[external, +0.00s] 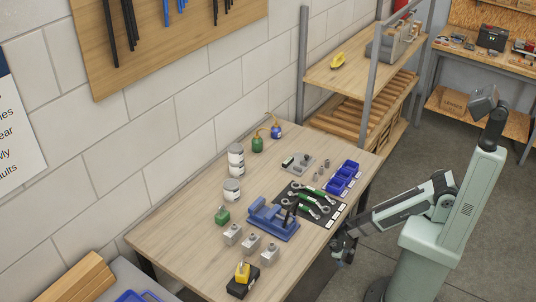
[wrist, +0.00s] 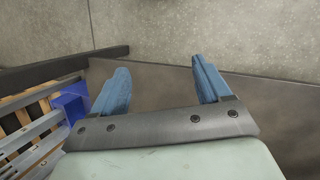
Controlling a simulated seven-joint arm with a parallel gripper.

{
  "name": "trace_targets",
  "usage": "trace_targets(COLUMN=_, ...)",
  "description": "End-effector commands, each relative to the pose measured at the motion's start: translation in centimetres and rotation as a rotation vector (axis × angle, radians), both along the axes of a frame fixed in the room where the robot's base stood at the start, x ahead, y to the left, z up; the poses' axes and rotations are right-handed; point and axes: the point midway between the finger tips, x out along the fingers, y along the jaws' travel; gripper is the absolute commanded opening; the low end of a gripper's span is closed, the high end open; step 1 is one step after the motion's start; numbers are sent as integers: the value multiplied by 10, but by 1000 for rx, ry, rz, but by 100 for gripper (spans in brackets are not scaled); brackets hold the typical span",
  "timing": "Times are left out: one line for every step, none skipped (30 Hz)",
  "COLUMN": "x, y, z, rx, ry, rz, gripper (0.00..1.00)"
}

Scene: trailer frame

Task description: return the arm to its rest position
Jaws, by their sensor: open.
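My gripper (external: 343,250) hangs low beside the front right edge of the wooden workbench (external: 180,238), at the end of my folded arm. In the wrist view its two blue fingers (wrist: 160,88) are spread apart with nothing between them. Behind the fingers the wrist view shows a dark brown surface and grey concrete floor. The fingertips are too small to make out clearly in the external view.
On the bench are a blue vise (external: 272,222), a dark mat with green-handled wrenches (external: 312,203), blue bins (external: 343,178), metal blocks (external: 250,245), white cans (external: 236,160) and oil cans (external: 257,143). A shelf rack (external: 345,65) stands behind.

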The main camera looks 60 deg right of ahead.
Motion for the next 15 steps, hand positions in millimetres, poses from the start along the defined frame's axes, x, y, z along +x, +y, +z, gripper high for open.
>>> trace_targets(x=-13, y=-18, z=1, rx=8, ry=28, rz=-24, gripper=77)
trace_targets(x=-19, y=-26, z=1, rx=14, ry=42, rz=-35, gripper=77)
trace_targets(x=-27, y=-36, z=1, rx=22, ry=62, rz=-48, gripper=77)
trace_targets(x=-34, y=-43, z=1, rx=29, ry=76, rz=-59, gripper=77)
trace_targets(x=-40, y=-51, z=2, rx=36, ry=92, rz=-69, gripper=77)
trace_targets(x=-49, y=-60, z=2, rx=46, ry=111, rz=-84, gripper=77)
trace_targets(x=-55, y=-66, z=2, rx=54, ry=123, rz=-93, gripper=77)
trace_targets(x=-62, y=-72, z=3, rx=63, ry=138, rz=-105, gripper=77)
trace_targets(x=-72, y=-80, z=4, rx=75, ry=156, rz=-120, gripper=77)
trace_targets(x=-78, y=-85, z=4, rx=84, ry=168, rz=-129, gripper=77)
trace_targets(x=-85, y=-91, z=5, rx=95, ry=181, rz=-141, gripper=77)
trace_targets(x=-95, y=-97, z=6, rx=109, ry=198, rz=-156, gripper=77)
trace_targets(x=-102, y=-101, z=7, rx=119, ry=209, rz=-166, gripper=77)
trace_targets(x=-108, y=-105, z=8, rx=129, ry=220, rz=-176, gripper=77)
trace_targets(x=-117, y=-110, z=9, rx=143, ry=235, rz=-190, gripper=77)
